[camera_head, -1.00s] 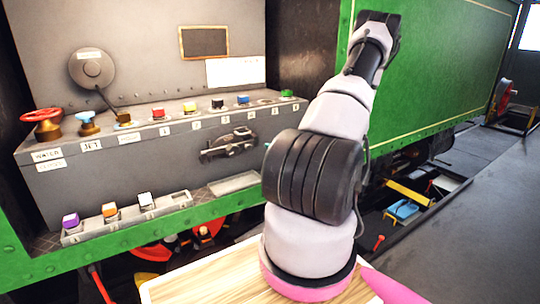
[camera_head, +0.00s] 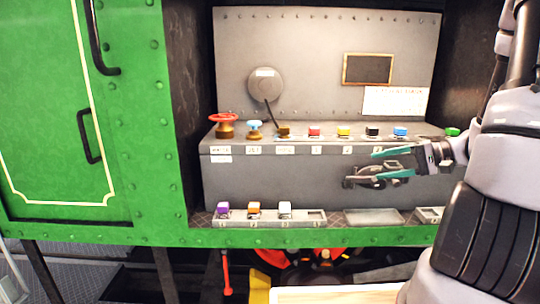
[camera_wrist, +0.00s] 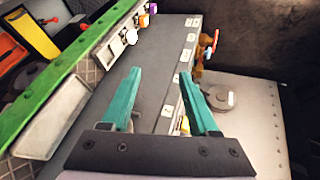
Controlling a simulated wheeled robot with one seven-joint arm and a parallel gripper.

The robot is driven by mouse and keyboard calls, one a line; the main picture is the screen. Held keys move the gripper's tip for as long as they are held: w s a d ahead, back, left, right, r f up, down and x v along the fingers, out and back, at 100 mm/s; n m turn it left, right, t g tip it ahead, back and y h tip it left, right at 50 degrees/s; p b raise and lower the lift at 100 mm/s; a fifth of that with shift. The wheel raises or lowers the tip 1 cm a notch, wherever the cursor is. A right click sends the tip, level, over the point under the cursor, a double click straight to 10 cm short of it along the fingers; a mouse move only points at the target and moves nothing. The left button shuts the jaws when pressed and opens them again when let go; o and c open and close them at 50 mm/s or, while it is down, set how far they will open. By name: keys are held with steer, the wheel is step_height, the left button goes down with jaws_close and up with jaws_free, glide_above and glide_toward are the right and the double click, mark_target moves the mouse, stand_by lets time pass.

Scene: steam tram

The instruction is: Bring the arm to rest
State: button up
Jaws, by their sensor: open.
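My arm stands at the right of the head view, with its upper part beyond the picture's edge. My gripper (camera_head: 378,163) reaches in from the right, its teal fingers apart and pointing left. It appears in front of the console's front face, over the dark clamp-like fitting (camera_head: 372,180); whether it touches cannot be told. In the wrist view the open fingers (camera_wrist: 160,75) have nothing between them but the grey console behind.
The grey console (camera_head: 235,178) carries a red handwheel (camera_head: 225,120), a lever and coloured buttons. A green panel (camera_head: 50,120) stands left. A wooden top (camera_head: 335,295) lies below.

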steer(key=s+a+r+h, duration=0.3)
steer(key=s+r+h, duration=0.2)
steer(key=r, duration=0.4)
steer(key=s+a+r+n+t+h, duration=0.1)
steer(key=s+a+r+h, duration=0.2)
steer(key=r, duration=0.7)
steer(key=s+h, duration=0.2)
steer(key=s, duration=0.2)
steer(key=shift+n+t+h, duration=0.3)
steer(key=shift+h, duration=0.1)
steer(key=shift+s+a, duration=0.1)
steer(key=shift+a, duration=0.05)
